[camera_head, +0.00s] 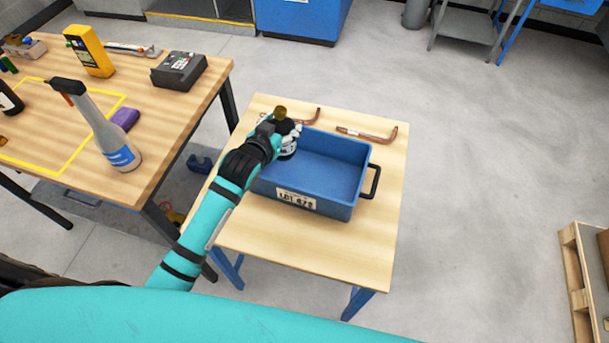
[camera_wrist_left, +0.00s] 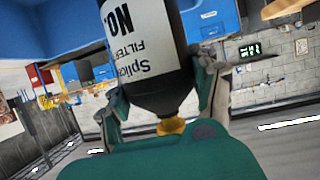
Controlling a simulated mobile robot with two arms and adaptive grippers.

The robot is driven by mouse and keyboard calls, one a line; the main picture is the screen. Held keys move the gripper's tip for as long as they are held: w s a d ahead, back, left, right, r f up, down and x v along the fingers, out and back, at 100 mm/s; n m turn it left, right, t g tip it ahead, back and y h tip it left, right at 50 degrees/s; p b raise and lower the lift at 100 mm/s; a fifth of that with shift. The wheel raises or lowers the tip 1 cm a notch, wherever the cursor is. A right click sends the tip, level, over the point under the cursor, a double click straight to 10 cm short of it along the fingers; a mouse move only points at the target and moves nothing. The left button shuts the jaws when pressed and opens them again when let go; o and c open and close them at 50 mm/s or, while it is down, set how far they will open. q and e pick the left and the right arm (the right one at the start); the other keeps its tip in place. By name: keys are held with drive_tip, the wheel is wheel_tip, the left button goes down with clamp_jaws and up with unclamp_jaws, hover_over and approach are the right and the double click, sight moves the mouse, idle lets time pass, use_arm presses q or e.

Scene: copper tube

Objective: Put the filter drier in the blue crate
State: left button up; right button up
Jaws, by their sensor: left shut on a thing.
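The filter drier (camera_wrist_left: 155,75) is a dark cylinder with a white label and a brass-coloured end, and it fills the middle of the left wrist view. My left gripper (camera_head: 285,138) is shut on it, with a finger on each side. In the head view the drier's brass end (camera_head: 280,113) sticks up beyond the gripper; the gripper hides much of its body. The blue crate (camera_head: 325,205) stands on the small wooden table. The gripper and drier are at the crate's left end, overlapping its back left corner; their height above it is hard to tell. The visible crate floor is bare.
Copper tubes (camera_head: 372,135) lie behind the crate on the small table (camera_head: 300,250). A larger workbench (camera_head: 160,160) on the left holds a spray bottle (camera_head: 108,135), a yellow meter (camera_head: 90,50) and a dark grey box (camera_head: 180,70). The small table's front is clear.

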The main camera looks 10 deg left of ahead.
sight(285, 151)
use_arm(q)
drive_tip(key=f, duration=0.4)
drive_tip(key=shift+w+d, duration=0.15)
drive_tip(key=shift+w, duration=0.05)
drive_tip(key=shift+f, duration=0.75)
wheel_tip(285, 151, down, 4)
drive_tip(key=shift+r, duration=0.1)
use_arm(e)
drive_tip(key=shift+d, duration=0.7)
use_arm(q)
drive_tip(key=o, duration=1.3)
drive_tip(key=shift+s+f, duration=0.1)
drive_tip(key=shift+f, duration=0.15)
drive_tip(key=o, duration=0.4)
use_arm(e)
drive_tip(key=shift+a, duration=0.35)
